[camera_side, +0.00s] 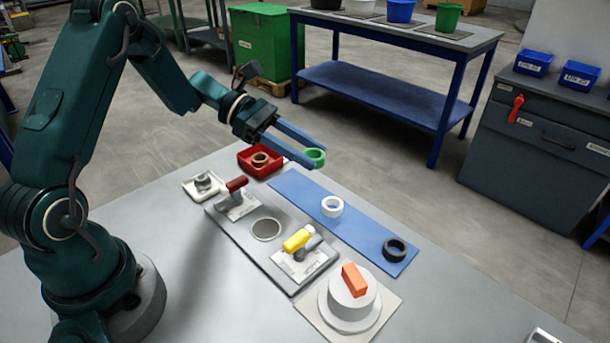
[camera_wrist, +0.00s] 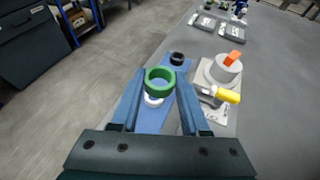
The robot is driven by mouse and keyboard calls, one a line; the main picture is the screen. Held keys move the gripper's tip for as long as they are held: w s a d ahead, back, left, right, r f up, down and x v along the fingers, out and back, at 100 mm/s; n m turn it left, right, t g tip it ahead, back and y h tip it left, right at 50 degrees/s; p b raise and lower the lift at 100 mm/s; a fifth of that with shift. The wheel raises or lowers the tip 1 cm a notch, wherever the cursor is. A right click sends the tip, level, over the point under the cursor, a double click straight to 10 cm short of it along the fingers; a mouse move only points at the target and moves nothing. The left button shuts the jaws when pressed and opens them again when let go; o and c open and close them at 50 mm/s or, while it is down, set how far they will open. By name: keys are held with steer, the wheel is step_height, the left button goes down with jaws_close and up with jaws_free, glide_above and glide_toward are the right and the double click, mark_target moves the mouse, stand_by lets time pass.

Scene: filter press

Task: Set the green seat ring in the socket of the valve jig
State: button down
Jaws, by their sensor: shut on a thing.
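The green seat ring (camera_side: 319,159) is held between the fingertips of my gripper (camera_side: 313,157), raised above the far end of the blue strip. In the wrist view the green ring (camera_wrist: 160,92) sits between both fingers of my gripper (camera_wrist: 160,78). The valve jig (camera_side: 232,229) is a grey plate on the table, with a round socket (camera_side: 266,230) between a red-handled clamp (camera_side: 237,185) and a yellow-handled clamp (camera_side: 297,240). The socket looks empty in the side view. My gripper is behind and to the right of it, well apart from it.
The blue strip (camera_side: 297,193) bears a white ring (camera_side: 323,207) and a black ring (camera_side: 386,251). A red tray (camera_side: 246,163) holds a brownish ring. A pale tray (camera_side: 190,188) is at left. A round white block (camera_side: 350,304) with an orange piece (camera_side: 354,280) stands in front.

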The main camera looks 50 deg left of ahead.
steer(key=shift+s+a+r+n+t+y, duration=0.9)
steer(key=shift+s+a+r+n+t, duration=0.75)
steer(key=shift+s+r, duration=2.7)
steer(key=s+d+f+m+g, duration=0.5)
steer(key=s+d+g, duration=0.1)
steer(key=d, duration=0.3)
steer(key=s+d+f+m+g+y, duration=0.1)
steer(key=s+d+f+m+g, duration=0.4)
steer(key=d, duration=0.5)
steer(key=s+d+f+m+g, duration=0.5)
steer(key=s+d+m+g, duration=0.2)
steer(key=d, duration=0.3)
steer(key=shift+s+d, duration=0.15)
steer(key=shift+s, duration=0.1)
steer(key=shift+f, duration=2.1)
steer(key=shift+f, duration=0.1)
